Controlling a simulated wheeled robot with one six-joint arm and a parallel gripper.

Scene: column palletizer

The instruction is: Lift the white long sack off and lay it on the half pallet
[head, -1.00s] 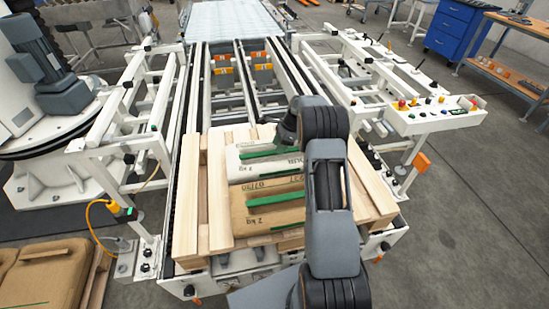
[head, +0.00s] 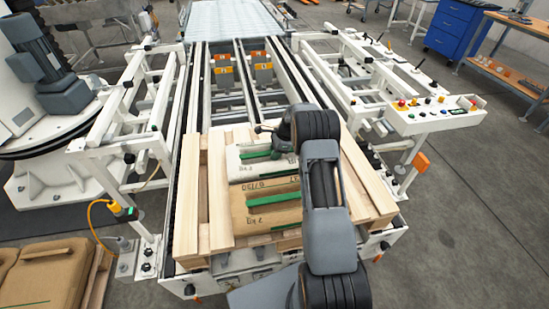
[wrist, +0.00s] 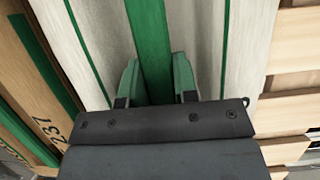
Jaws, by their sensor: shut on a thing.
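The white long sack (head: 240,170) lies across a wooden pallet (head: 217,215) on the conveyor, behind a tan sack (head: 262,208). In the wrist view the white sack (wrist: 205,50) has a raised green strip along its middle. My gripper (wrist: 157,88) has its green-tipped fingers on either side of this strip and is shut on it. In the head view my arm hides the sack's right part and most of the gripper. I cannot tell whether the sack is clear of its support. I cannot tell for certain which pallet is the half pallet.
Brown sacks (head: 40,275) lie low at the bottom left. A white frame with a control panel (head: 435,113) stands on the right. A grey motor (head: 45,60) stands on the left. The conveyor rails behind the pallet are clear.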

